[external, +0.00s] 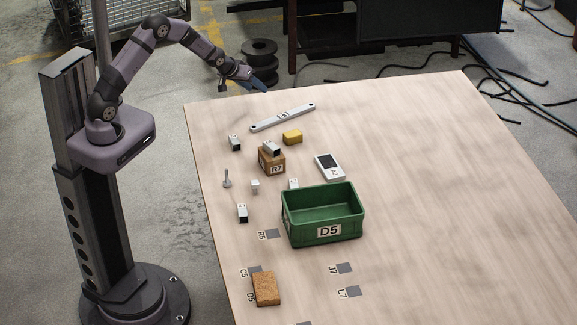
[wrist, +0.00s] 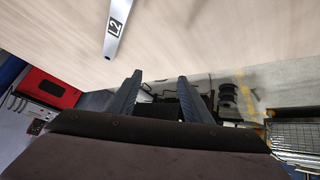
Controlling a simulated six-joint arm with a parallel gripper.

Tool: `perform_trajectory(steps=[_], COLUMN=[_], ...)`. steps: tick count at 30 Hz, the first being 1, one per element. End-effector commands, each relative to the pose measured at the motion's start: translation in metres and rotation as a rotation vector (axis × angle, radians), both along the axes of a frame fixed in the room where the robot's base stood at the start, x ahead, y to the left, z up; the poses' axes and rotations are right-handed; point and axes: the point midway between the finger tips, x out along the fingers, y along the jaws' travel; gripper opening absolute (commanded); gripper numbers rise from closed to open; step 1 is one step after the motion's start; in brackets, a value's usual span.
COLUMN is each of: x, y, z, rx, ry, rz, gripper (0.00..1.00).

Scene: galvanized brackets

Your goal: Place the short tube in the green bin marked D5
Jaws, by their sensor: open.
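The green bin (external: 322,215) marked D5 stands upright on the table, and its visible inside looks empty. Several small galvanized pieces look like short square tubes: one (external: 235,142) at the left, one (external: 271,148) on top of the brown block marked R7, and one (external: 243,212) left of the bin. I cannot tell which is the short tube.
A long bar (external: 283,117) lies near the far edge; its end shows in the wrist view (wrist: 117,28). A yellow block (external: 292,137), the R7 block (external: 272,166), a white meter (external: 329,166), a bolt (external: 227,178) and a sponge-like block (external: 266,289) stand around. The table's right side is clear.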

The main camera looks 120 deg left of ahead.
Motion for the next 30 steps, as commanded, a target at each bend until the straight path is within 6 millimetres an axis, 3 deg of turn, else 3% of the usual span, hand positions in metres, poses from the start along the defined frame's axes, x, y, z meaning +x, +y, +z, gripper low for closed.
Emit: perform_trajectory(steps=[5, 12, 18, 22, 30], x=[0.000, 0.031, 0.039, 0.037, 0.039], y=[-0.031, -0.119, -0.177, -0.193, -0.193], z=[-0.007, -0.010, -0.003, 0.000, -0.006], rx=[-0.304, -0.773, -1.029, -1.094, -1.091], ry=[-0.151, -0.298, -0.285, -0.266, -0.270], rz=[0.279, 0.520, 0.617, 0.665, 0.687], gripper=[0.45, 0.45, 0.45, 0.45, 0.45])
